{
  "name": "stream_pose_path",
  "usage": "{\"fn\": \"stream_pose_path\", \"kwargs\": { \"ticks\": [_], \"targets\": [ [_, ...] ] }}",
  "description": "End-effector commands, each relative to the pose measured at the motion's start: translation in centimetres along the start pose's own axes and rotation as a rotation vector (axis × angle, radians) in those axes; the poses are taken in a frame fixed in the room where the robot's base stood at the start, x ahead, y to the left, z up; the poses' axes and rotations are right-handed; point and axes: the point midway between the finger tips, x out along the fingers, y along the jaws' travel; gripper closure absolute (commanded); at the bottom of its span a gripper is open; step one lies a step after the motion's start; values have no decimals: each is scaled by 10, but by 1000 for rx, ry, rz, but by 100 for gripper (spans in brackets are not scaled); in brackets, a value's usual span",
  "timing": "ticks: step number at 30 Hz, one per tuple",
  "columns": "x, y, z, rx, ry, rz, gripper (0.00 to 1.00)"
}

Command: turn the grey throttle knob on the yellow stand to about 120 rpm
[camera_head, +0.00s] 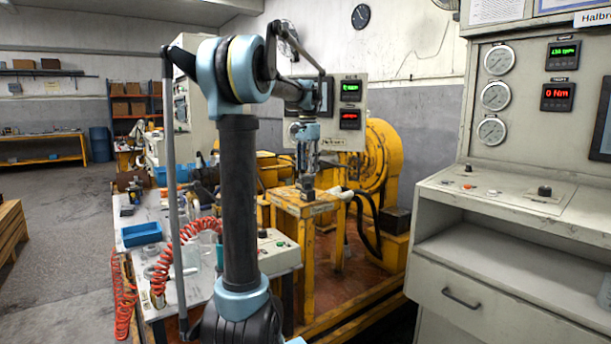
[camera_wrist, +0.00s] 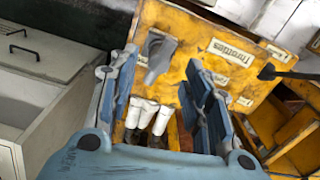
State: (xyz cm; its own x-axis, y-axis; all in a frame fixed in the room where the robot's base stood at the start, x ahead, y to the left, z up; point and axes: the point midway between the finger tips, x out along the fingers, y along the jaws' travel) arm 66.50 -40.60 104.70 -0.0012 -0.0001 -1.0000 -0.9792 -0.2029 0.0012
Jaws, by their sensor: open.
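The yellow stand (camera_head: 308,208) is in the middle of the head view, with its yellow top (camera_wrist: 185,30) filling much of the wrist view. The grey throttle knob (camera_wrist: 159,52) is on that top, left of a "Throttle" label (camera_wrist: 232,52). In the head view a small grey shape at the knob (camera_head: 307,186) shows just below my gripper (camera_head: 307,168). My gripper points down over the stand. In the wrist view its blue fingers (camera_wrist: 160,68) are spread apart, with the knob seen between and beyond their tips. Contact with the knob cannot be told.
A green rpm display (camera_head: 563,55) and red torque display (camera_head: 558,97) are on the right-hand cabinet; the rpm digits are hard to read. A grey control console (camera_head: 490,195) stands right. A yellow machine housing (camera_head: 380,160) is behind the stand. A cluttered workbench (camera_head: 150,215) is left.

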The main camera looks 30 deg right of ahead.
Motion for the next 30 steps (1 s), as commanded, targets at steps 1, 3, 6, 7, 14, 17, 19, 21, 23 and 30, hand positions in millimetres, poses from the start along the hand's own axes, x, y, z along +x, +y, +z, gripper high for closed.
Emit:
{"fn": "stream_pose_path", "kwargs": {
  "ticks": [1, 3, 6, 7, 14, 17, 19, 21, 23, 30],
  "targets": [
    [8, 0, 0, 0, 0, 0, 55],
    [16, 0, 0, 0, 0, 0, 55],
    [26, 0, 0, 0, 0, 0, 55],
    [28, 0, 0, 0, 0, 0, 55],
    [34, 0, 0, 0, 0, 0, 55],
    [34, 0, 0, 0, 0, 0, 55],
    [34, 0, 0, 0, 0, 0, 55],
    [34, 0, 0, 0, 0, 0, 69],
    [34, 0, 0, 0, 0, 0, 82],
    [34, 0, 0, -2, 0, -1, 100]
  ]
}}
